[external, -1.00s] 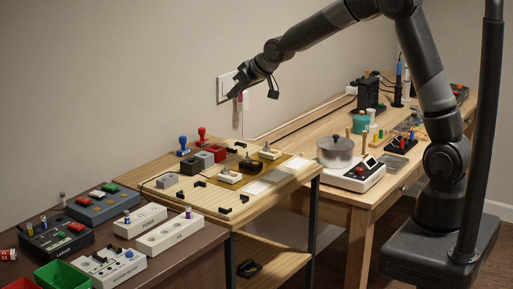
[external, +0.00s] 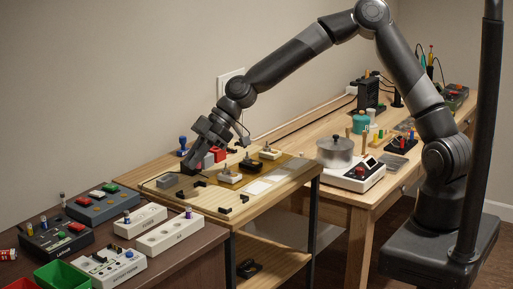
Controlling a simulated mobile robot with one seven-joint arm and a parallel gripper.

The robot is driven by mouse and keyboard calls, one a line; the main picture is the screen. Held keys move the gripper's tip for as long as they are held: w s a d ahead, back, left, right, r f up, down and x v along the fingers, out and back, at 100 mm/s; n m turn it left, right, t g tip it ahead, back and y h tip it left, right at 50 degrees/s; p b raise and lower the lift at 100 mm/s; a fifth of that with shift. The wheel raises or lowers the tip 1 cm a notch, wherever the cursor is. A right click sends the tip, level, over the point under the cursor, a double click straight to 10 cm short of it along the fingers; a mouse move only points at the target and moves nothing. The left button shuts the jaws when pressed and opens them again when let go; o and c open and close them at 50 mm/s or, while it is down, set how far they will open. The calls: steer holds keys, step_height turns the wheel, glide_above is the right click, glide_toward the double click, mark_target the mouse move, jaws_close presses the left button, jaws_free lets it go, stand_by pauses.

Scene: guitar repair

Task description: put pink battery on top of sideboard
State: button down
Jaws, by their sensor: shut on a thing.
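My gripper (external: 190,167) is low over the back left part of the light wood stand (external: 200,204), pointing down and left, among small grey blocks. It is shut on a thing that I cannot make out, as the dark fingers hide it. I cannot clearly see the pink battery. Which piece of furniture is the sideboard is not certain; a dark brown cabinet (external: 192,262) stands at the front left and the light wood stand is beside it.
A blue-handled stamp (external: 183,142) and a red block (external: 219,154) stand close to my gripper. Black boxes and white battery holders (external: 170,236) crowd the brown cabinet, with a green bin (external: 62,276) in front. A workbench with a pot (external: 335,152) stands to the right.

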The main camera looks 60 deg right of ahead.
steer(key=s+a+r+n+g, duration=0.75)
steer(key=s+a+n, duration=0.25)
steer(key=s+a, duration=0.25)
glide_above(183, 253)
steer(key=shift+h, duration=0.4)
steer(key=f, duration=1.1)
steer(key=shift+d, duration=0.25)
steer(key=shift+a+f, duration=0.3)
steer(key=shift+f, duration=1.95)
steer(key=c, duration=1.5)
jaws_free()
steer(key=shift+f, duration=0.1)
steer(key=shift+o, duration=0.2)
